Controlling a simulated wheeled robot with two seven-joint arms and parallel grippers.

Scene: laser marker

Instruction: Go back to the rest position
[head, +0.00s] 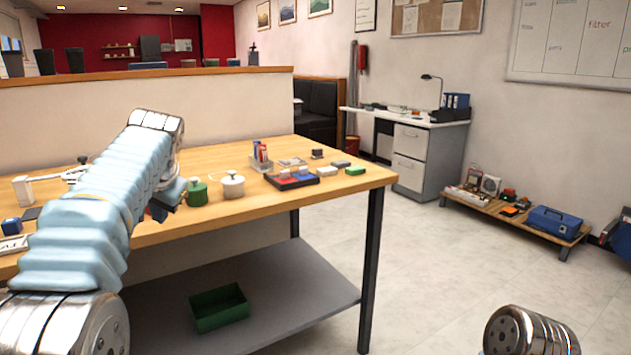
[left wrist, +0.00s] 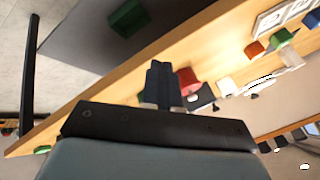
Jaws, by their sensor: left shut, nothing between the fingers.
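My left arm reaches in from the left in the head view, wrapped in a pale blue cover. My left gripper (head: 168,195) hangs over the wooden table (head: 330,195), near a green pot (head: 196,192) and a white pot (head: 232,185). In the left wrist view its fingers (left wrist: 162,84) are together with nothing between them. Part of my right arm shows at the bottom right of the head view, but its gripper is out of frame.
On the table are a dark tray (head: 293,182) with coloured pieces and a green block (head: 355,170). A green bin (head: 218,308) sits on the lower shelf (head: 290,300). A low partition (head: 60,110) stands behind.

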